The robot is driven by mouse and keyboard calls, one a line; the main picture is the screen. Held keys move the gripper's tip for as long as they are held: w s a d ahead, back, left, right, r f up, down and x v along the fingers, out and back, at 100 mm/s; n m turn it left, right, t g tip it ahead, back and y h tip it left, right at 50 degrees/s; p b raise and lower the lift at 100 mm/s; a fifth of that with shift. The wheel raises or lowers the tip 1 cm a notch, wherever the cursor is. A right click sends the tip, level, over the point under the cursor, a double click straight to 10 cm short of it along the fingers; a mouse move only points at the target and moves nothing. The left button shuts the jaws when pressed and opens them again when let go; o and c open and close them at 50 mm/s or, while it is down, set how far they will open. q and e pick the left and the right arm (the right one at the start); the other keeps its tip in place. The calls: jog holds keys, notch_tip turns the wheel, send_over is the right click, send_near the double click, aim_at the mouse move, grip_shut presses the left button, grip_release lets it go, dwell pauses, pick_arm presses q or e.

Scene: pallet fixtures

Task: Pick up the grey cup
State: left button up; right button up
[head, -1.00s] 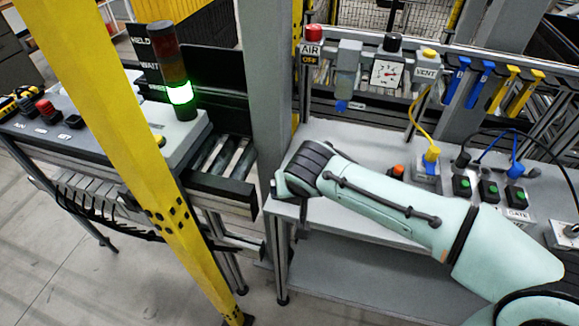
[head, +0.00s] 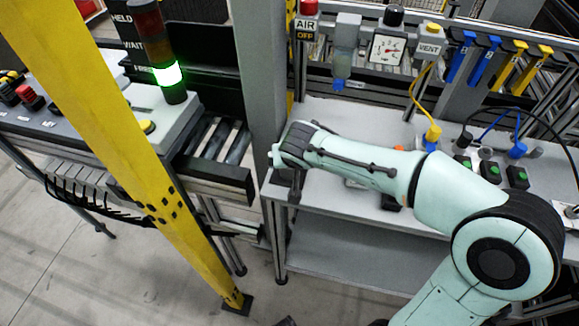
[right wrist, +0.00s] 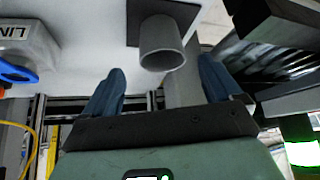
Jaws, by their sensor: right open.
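My right gripper (right wrist: 162,72) is open, with one blue finger on each side of the cup's line. The fingers appear short of the cup, and nothing is between them. In the head view I cannot make out the cup; my right arm covers part of the bench (head: 330,225). My left gripper is in neither view.
A grey post (head: 262,90) stands by the bench's left end, beside a roller conveyor (head: 218,145). A yellow post (head: 110,110) stands further left. Button boxes (head: 490,172) and a yellow cable (head: 420,95) are on the bench's right. A blue-handled part (right wrist: 18,72) shows at the wrist view's left.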

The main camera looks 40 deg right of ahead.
jog(key=x, duration=0.4)
jog(key=shift+w+a+f, duration=0.1)
jog(key=shift+a+f, duration=0.1)
jog(key=shift+f, duration=0.1)
jog(key=c, duration=1.1)
jog(key=shift+r, duration=0.15)
